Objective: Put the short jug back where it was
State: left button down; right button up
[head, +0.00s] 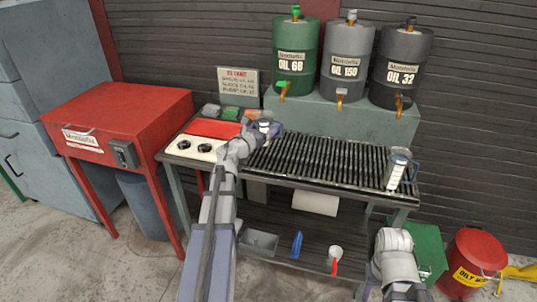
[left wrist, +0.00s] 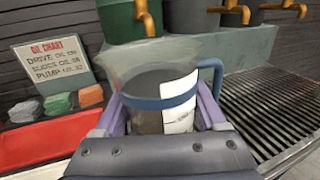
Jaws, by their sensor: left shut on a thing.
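A clear jug with a blue band, blue handle and white label (left wrist: 146,72) is between the purple fingers of my left gripper (left wrist: 165,108) in the left wrist view. The gripper is shut on it and the jug looks upright. In the head view the held jug (head: 265,123) is small and partly hidden by my left gripper (head: 262,131), over the back left of the bench. A second, taller-looking clear jug with a blue handle (head: 397,172) stands on the right end of the slatted grate (head: 320,160). My right gripper's fingers are not visible.
Green (head: 295,57), grey (head: 346,60) and dark (head: 400,67) oil drums with taps stand on a raised block (head: 345,119) behind the grate. A red tray (head: 212,128), folded cloths (head: 229,113) and an oil chart (head: 238,86) are at left. The middle grate is clear.

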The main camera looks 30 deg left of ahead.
pick_arm(q)
jog(key=shift+f+b, duration=4)
jog(key=shift+f, duration=0.45)
jog(key=shift+f, duration=0.1)
jog(key=shift+f, duration=0.15)
grip_release()
jog(key=shift+r, duration=0.2)
jog(key=shift+r, duration=0.2)
jog(key=s, duration=1.2)
jog(key=shift+a+f, duration=0.15)
jog(key=shift+a, duration=0.3)
